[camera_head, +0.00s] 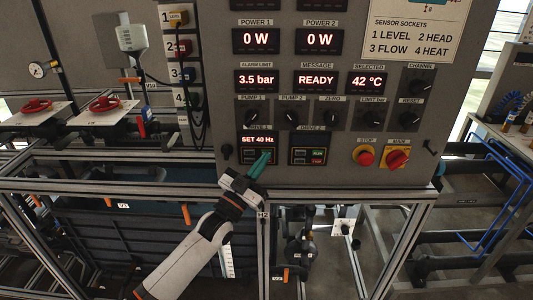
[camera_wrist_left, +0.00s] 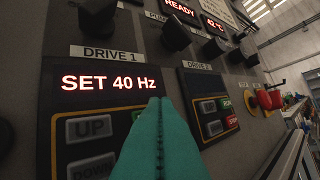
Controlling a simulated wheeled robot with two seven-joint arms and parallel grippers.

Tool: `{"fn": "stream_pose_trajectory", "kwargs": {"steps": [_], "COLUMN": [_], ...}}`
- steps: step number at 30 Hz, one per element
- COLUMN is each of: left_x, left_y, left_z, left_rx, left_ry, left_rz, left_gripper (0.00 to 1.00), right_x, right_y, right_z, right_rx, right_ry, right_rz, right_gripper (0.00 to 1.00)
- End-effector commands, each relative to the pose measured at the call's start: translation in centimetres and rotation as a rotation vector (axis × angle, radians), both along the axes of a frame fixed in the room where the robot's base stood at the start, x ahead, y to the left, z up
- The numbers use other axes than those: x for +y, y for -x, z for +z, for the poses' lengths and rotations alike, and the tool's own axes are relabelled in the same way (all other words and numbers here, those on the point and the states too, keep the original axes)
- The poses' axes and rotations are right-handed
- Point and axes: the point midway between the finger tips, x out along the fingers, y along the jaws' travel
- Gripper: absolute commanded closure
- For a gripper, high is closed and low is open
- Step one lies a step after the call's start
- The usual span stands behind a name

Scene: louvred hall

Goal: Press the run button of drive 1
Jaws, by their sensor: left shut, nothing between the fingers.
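The drive 1 panel shows a lit display reading SET 40 Hz (camera_head: 257,140); in the left wrist view this display (camera_wrist_left: 110,82) sits above the UP button (camera_wrist_left: 89,128) and a DOWN button (camera_wrist_left: 92,167). My left gripper (camera_head: 267,155) is shut and empty, its teal fingers pointing at the right side of the drive 1 keypad. In the left wrist view the shut fingertips (camera_wrist_left: 160,102) cover the right-hand column of keys, where only a green sliver shows. I cannot tell whether the tips touch the panel. My right gripper is not in view.
Drive 2 (camera_head: 309,155) has a green RUN and a red STOP key, close on the right. A red stop button (camera_head: 365,156) and a red main switch (camera_head: 397,158) lie further right. Black knobs (camera_head: 291,118) stick out above. A metal frame rail (camera_head: 330,196) runs below.

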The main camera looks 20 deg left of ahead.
Motion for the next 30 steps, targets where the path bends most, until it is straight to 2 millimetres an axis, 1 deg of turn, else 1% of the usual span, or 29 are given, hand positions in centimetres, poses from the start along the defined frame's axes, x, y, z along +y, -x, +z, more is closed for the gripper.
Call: {"fn": "stream_pose_trajectory", "kwargs": {"steps": [30], "left_x": [0.22], "left_y": [-0.69], "left_z": [0.03], "left_rx": [0.000], "left_ry": [0.000], "left_rz": [0.000], "left_gripper": [1.00], "right_x": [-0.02], "right_y": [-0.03], "right_z": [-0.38], "right_rx": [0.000], "right_ry": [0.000], "right_rz": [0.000], "right_gripper": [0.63]}}
